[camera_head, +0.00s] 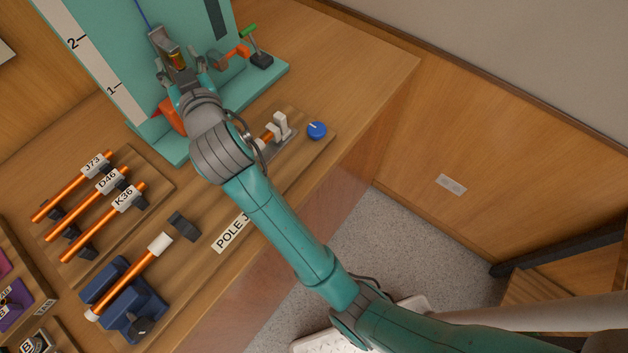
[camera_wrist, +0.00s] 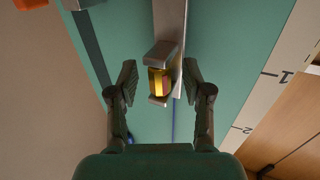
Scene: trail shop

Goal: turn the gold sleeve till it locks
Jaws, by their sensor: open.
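The gold sleeve (camera_wrist: 159,82) is a small faceted piece set in a grey metal bracket (camera_wrist: 161,54) on a teal upright panel. In the head view the gold sleeve (camera_head: 177,60) shows small, just beyond my gripper. My gripper (camera_wrist: 160,85) is open in the wrist view, with one finger on each side of the sleeve and a gap on both sides. In the head view my gripper (camera_head: 183,80) is in front of the panel, and my arm hides part of the bench. Whether the sleeve is locked cannot be seen.
The teal stand (camera_head: 110,60) carries a numbered scale. Orange poles lie on a wooden rack (camera_head: 160,187) at the left. A blue vise (camera_head: 125,300) holds another pole. A blue knob (camera_head: 316,130) is near the bench edge.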

